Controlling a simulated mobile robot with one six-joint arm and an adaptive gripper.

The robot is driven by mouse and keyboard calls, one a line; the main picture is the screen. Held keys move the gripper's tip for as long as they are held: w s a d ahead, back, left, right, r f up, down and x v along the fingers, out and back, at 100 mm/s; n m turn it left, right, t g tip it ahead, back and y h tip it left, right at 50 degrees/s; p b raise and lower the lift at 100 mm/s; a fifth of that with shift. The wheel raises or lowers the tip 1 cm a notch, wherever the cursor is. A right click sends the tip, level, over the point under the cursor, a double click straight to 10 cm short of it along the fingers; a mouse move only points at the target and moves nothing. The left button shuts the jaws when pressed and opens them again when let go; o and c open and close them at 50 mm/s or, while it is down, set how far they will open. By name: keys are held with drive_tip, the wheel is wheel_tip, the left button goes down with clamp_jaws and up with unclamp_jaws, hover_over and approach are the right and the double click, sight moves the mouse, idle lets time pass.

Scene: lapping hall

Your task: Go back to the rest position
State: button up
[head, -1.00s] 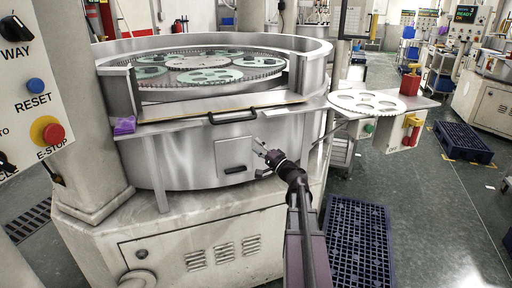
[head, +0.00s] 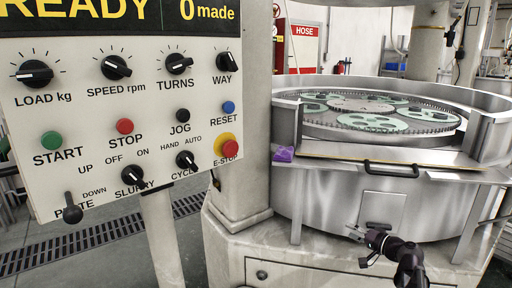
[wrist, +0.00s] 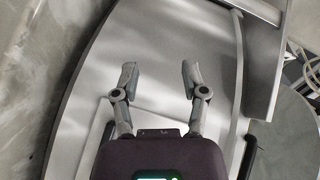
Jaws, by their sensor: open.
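My gripper (head: 364,246) is in front of the lapping machine's steel tub (head: 330,200), near a square plate on its wall. In the wrist view my gripper (wrist: 160,80) has its two fingers spread apart with nothing between them. The grey metal of the tub fills much of the view beyond the fingers. I cannot tell whether the fingers touch the metal.
A control panel (head: 90,130) with knobs and buttons stands on a post at the left. Toothed discs (head: 370,121) lie inside. Floor shows at lower left.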

drive_tip(key=s+a+f+n+g+h, duration=0.1)
drive_tip(key=s+a+f+n+g, duration=0.35)
drive_tip(key=a+f+g, duration=0.4)
drive_tip(key=s+a+f+n+g+h, duration=0.1)
drive_tip(key=s+a+f+g+h, duration=0.1)
drive_tip(key=s+a+f+h, duration=0.25)
drive_tip(key=s+a+f+n+g+h, duration=0.1)
drive_tip(key=s+a+f+g+h, duration=0.15)
drive_tip(key=s+h, duration=0.4)
wheel_tip(320, 180, up, 21)
drive_tip(key=s+y+p, duration=0.1)
drive_tip(key=y+p, duration=0.1)
drive_tip(key=p, duration=1.9)
drive_tip(key=shift+s+d+r, duration=0.15)
drive_tip(key=shift+s+d, duration=0.05)
